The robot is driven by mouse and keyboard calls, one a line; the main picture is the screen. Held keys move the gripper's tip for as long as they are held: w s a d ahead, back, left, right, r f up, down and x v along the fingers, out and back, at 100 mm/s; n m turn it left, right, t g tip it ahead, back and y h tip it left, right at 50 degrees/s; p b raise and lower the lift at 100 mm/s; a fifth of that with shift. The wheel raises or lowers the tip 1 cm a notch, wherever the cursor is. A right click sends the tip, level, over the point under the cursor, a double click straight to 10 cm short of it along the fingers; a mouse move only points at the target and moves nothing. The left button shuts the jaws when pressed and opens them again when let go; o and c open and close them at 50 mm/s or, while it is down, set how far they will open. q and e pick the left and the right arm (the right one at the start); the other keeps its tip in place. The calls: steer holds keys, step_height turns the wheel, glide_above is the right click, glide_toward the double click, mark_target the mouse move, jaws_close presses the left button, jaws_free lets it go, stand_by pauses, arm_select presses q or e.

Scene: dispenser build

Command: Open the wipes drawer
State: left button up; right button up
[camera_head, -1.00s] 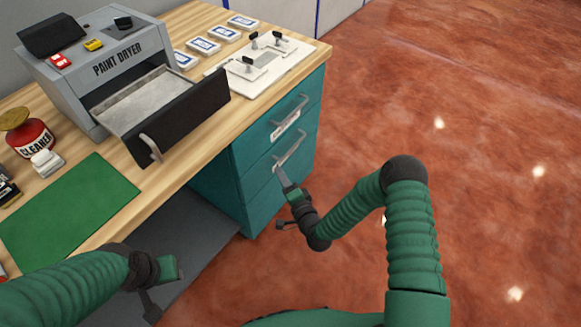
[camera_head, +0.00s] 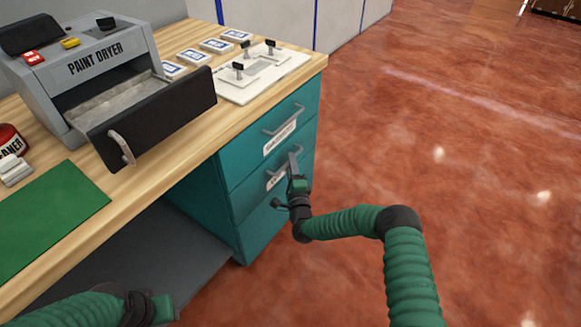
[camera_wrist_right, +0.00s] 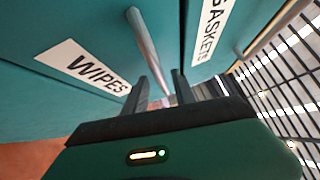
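The wipes drawer is the lower teal drawer (camera_head: 248,203) of the cabinet, and it is shut. Its label (camera_wrist_right: 85,68) reads WIPES in the right wrist view. Its grey bar handle (camera_wrist_right: 147,45) runs down toward my right gripper (camera_wrist_right: 163,85). The two fingers are apart, with the handle's near end appearing between them; contact is not clear. In the head view my right gripper (camera_head: 293,163) is at the lower handle and partly covers it and the label. My left gripper (camera_head: 158,308) is low at the left, its fingers not clear.
The gaskets drawer (camera_head: 232,168) above is shut, with its own handle (camera_head: 285,121). The paint dryer (camera_head: 92,70) stands on the wooden bench (camera_head: 190,150) with its dark-fronted drawer pulled out. A green mat (camera_head: 50,215) lies nearby. The red floor to the right is clear.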

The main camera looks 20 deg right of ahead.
steer(key=shift+w+r, duration=0.15)
steer(key=shift+w, duration=0.4)
jaws_close()
steer(key=shift+s+a+f, duration=0.1)
steer(key=shift+f, duration=0.1)
stand_by(0.8)
